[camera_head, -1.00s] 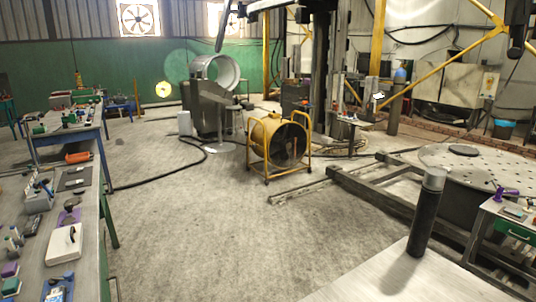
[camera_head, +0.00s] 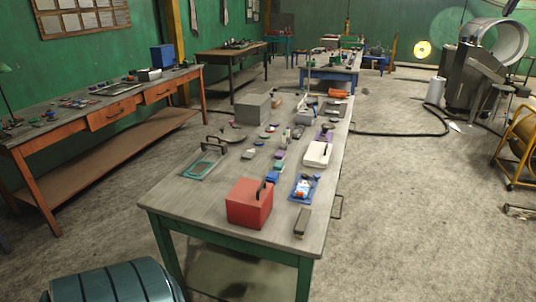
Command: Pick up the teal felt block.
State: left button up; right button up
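A small teal-green block (camera_head: 278,166) lies on the green-legged workbench (camera_head: 225,170), near the middle of its top. It is small in the picture, and I cannot tell whether it is felt. A purple piece (camera_head: 279,154) is just behind it and a blue piece (camera_head: 272,178) just in front. Neither of my grippers is in view.
A red box (camera_head: 249,205) with a handle stands near the bench's front edge. A white case (camera_head: 317,154), a teal-edged tray (camera_head: 203,163) and a grey box (camera_head: 252,109) share the top. An orange-brown bench (camera_head: 107,115) stands left. Open floor (camera_head: 420,200) lies right.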

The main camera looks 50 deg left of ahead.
aim_at(279, 166)
jog(key=k+u, duration=0.1)
jog(key=u, duration=0.75)
jog(key=k+j+u, duration=0.1)
jog(key=u, duration=0.3)
jog(key=i+u, duration=0.15)
jog(key=i, duration=0.2)
jog(key=i+l+u, duration=0.15)
jog(key=i, duration=0.25)
